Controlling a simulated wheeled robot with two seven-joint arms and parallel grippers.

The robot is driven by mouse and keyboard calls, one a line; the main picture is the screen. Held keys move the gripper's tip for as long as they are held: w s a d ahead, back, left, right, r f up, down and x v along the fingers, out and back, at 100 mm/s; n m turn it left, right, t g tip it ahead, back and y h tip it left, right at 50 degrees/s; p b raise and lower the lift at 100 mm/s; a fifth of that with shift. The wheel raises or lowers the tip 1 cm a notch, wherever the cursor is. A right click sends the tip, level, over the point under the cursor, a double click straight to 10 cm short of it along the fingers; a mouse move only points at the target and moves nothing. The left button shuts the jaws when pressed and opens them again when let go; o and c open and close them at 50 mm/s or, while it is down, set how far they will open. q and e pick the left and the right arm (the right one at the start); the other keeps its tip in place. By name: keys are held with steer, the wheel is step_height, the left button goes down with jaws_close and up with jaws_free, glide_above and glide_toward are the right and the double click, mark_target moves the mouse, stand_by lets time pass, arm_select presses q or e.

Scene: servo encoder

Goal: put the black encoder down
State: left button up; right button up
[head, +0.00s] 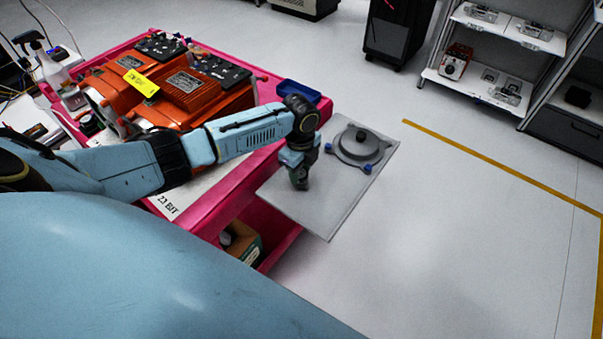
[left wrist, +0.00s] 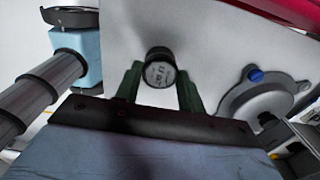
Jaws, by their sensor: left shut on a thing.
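The black encoder (left wrist: 159,68) is a short dark cylinder with a pale printed label on its end face, seen in the left wrist view. It sits between the two green fingers of my left gripper (left wrist: 160,88), which is shut on it. In the head view my left gripper (head: 299,182) points down over the left part of a flat grey plate (head: 325,213); the encoder cannot be made out there. I cannot tell whether the encoder touches the plate. My right gripper is not in view.
A round grey fixture with blue knobs (head: 360,146) stands on the plate, right of the gripper; it also shows in the left wrist view (left wrist: 262,98). A pink cart (head: 213,218) carries orange machines (head: 183,84) and a blue tray (head: 298,90). The plate's front part is bare.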

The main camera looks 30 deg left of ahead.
mark_target(301, 173)
arm_select(q)
step_height(301, 173, down, 2)
steer(key=o, duration=1)
steer(key=shift+c, duration=0.2)
steer(key=shift+r, duration=0.1)
step_height(301, 173, up, 12)
steer(key=p, duration=0.1)
